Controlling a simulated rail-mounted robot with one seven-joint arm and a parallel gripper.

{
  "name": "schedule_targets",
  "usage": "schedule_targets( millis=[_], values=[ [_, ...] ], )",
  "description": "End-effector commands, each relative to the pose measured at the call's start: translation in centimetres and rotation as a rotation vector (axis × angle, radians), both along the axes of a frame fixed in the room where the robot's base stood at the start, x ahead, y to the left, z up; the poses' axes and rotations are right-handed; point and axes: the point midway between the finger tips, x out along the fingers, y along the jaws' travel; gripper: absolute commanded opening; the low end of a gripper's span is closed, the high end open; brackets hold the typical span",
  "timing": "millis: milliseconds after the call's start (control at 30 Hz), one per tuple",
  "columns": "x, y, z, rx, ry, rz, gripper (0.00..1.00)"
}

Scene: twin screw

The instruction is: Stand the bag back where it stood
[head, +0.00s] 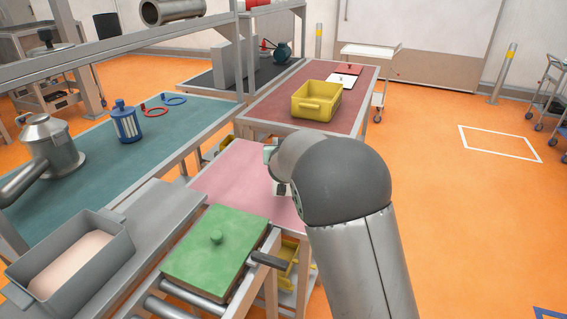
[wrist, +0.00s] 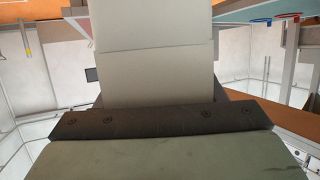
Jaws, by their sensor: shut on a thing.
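My gripper (head: 273,160) is at the far side of my arm in the head view, above the pink bench top (head: 230,182). My arm hides most of it and whatever hangs beyond it. In the wrist view a dark bar with small screws (wrist: 165,123) crosses the picture, with a grey-green surface below it. A wide pale panel (wrist: 157,72) extends up from the bar; I cannot tell whether it is the bag or part of the gripper. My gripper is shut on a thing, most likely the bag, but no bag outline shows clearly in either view.
A yellow crate (head: 316,101) stands on the far red bench. A blue-and-white canister (head: 125,122) and a metal pot (head: 50,148) stand on the teal bench.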

Motion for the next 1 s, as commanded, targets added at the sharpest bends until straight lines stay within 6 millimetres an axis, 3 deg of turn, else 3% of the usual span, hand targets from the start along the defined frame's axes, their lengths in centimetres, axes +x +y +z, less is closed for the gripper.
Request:
schedule_targets(
  millis=[167, 367, 533, 967, 1000],
  values=[
    [1.8, 0.1, -2.0, 0.000, -0.001, 0.000, 0.25],
    [2.6, 0.2, -3.1, 0.001, 0.000, 0.000, 0.25],
    [2.6, 0.1, -5.6, -0.001, 0.002, -0.001, 0.25],
    [2.5, 0.2, -6.5, 0.001, -0.002, 0.000, 0.25],
    [2.5, 0.2, -6.4, 0.001, -0.002, 0.001, 0.71]
  ],
)
